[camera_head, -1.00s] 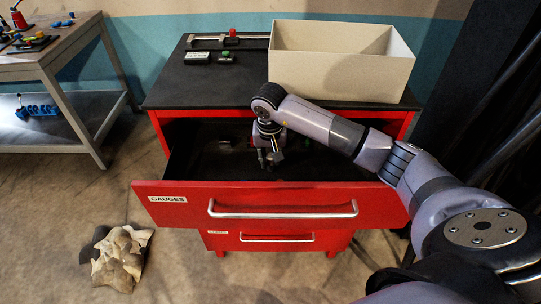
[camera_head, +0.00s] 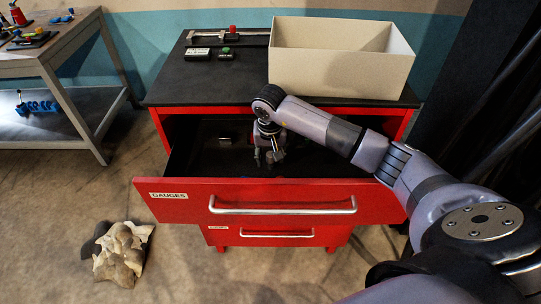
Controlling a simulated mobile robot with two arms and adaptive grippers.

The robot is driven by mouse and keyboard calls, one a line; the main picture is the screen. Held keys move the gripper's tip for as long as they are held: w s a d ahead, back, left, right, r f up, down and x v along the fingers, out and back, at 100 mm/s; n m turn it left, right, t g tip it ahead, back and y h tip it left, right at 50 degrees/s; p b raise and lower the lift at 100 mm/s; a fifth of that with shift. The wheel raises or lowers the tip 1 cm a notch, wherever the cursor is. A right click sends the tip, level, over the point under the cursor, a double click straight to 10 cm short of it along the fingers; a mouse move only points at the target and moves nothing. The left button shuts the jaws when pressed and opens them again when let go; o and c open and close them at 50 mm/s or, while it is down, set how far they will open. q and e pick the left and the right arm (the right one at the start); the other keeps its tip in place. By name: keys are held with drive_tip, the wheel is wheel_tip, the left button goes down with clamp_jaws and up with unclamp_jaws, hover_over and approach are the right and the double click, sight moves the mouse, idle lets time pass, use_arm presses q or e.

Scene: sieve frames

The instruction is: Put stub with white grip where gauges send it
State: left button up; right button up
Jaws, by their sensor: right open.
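The drawer labelled GAUGES (camera_head: 185,196) stands pulled open at the front of a red cabinet. My right gripper (camera_head: 270,163) is over the open drawer, pointing down, with its fingers apart. A small light-coloured piece (camera_head: 225,139) lies in the dark drawer, left of the gripper. Something blue shows low behind the drawer front, below the gripper, too small to make out. I cannot pick out a stub with a white grip. My right arm hides part of the drawer's right side. My left gripper is not in view.
On the black cabinet top stand an open cream box (camera_head: 340,75), a caliper-like tool with a red knob (camera_head: 232,30), and two small blocks, one with a green button (camera_head: 226,52). A workbench (camera_head: 55,50) stands at left. A crumpled cloth (camera_head: 120,252) lies on the floor.

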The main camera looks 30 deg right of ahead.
sight(270, 173)
drive_tip(key=shift+r+p, duration=0.3)
drive_tip(key=shift+p, duration=0.05)
wheel_tip(270, 173, up, 12)
drive_tip(key=s+a+b, duration=0.1)
drive_tip(key=b, duration=0.2)
drive_tip(key=shift+s+f, duration=0.2)
drive_tip(key=shift+s, duration=0.05)
